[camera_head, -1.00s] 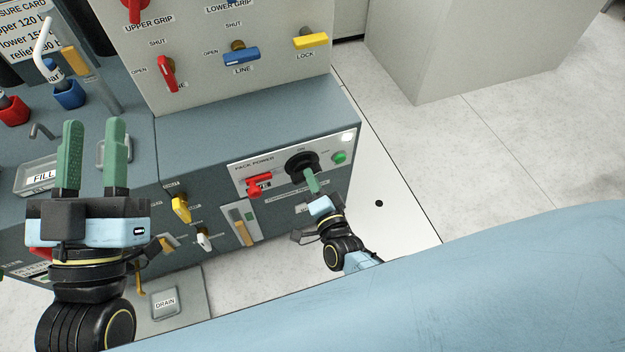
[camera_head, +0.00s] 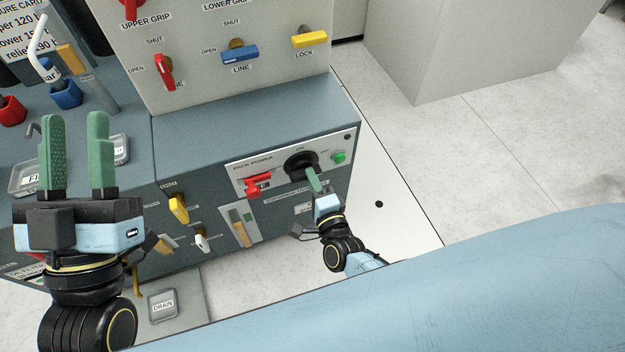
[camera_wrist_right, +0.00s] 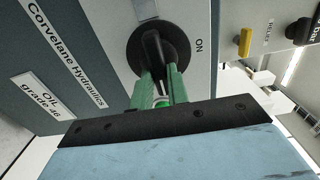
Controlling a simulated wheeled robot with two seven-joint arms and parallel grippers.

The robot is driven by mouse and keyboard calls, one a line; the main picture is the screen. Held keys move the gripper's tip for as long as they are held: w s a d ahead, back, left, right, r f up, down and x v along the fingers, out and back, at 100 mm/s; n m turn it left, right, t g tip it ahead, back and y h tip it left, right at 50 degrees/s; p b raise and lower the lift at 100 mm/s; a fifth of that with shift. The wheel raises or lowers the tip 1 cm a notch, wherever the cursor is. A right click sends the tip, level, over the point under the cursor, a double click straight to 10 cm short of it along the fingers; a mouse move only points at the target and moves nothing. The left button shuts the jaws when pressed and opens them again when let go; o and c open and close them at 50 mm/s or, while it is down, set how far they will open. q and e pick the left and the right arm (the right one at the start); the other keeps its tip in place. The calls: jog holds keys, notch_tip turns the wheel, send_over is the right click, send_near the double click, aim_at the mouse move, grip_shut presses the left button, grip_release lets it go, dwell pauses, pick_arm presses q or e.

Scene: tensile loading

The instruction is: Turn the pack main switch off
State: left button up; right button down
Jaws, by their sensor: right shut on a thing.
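The pack main switch (camera_head: 299,160) is a black round rotary knob on the white PACK POWER panel (camera_head: 252,163). In the right wrist view, the switch (camera_wrist_right: 165,29) has a raised handle bar, with the word ON to its right. My right gripper (camera_head: 311,176) is at the switch. In the wrist view its green fingers (camera_wrist_right: 159,78) are shut on the lower part of the handle, one on each side. The indicator lamp (camera_head: 347,137) at the panel's upper right corner is dark. My left gripper (camera_head: 75,118) is open and empty, raised at the left.
A red handle (camera_head: 257,184) and a green button (camera_head: 338,158) flank the switch. Yellow (camera_head: 178,207) and white (camera_head: 201,242) valve handles are lower left. Above stands a grey panel with red, blue (camera_head: 239,53) and yellow valves.

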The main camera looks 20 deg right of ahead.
jog(key=c, duration=1.4)
grip_release()
pick_arm(q)
jog(key=shift+r, duration=0.1)
pick_arm(e)
jog(key=shift+o, duration=0.2)
pick_arm(q)
jog(key=shift+w, duration=0.1)
